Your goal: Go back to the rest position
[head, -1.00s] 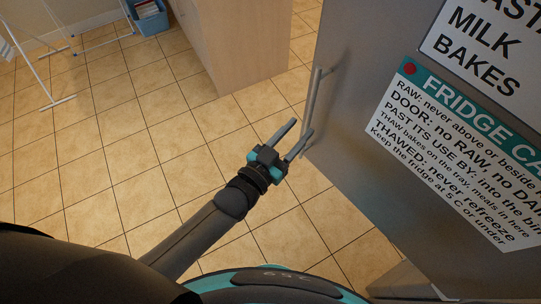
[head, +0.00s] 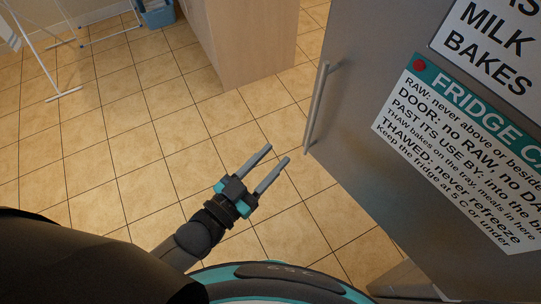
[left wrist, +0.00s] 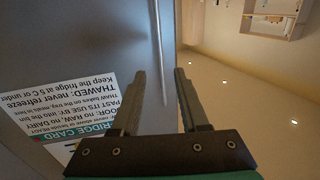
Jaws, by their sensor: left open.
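My left gripper (head: 268,169) is open and empty in the head view, over the tiled floor. It is to the left of and below the fridge door handle (head: 316,106), with a clear gap between them. The left wrist view shows its two fingers (left wrist: 160,95) apart with nothing between them. The grey fridge door (head: 350,110) stands at the right and appears closed. My right gripper is in neither view.
A fridge card (head: 460,150) and a sign (head: 490,45) are on the door. A wooden cabinet (head: 245,45) stands behind. A white drying rack (head: 45,70) and a blue crate (head: 157,18) are at the far left. The floor (head: 110,130) between is clear.

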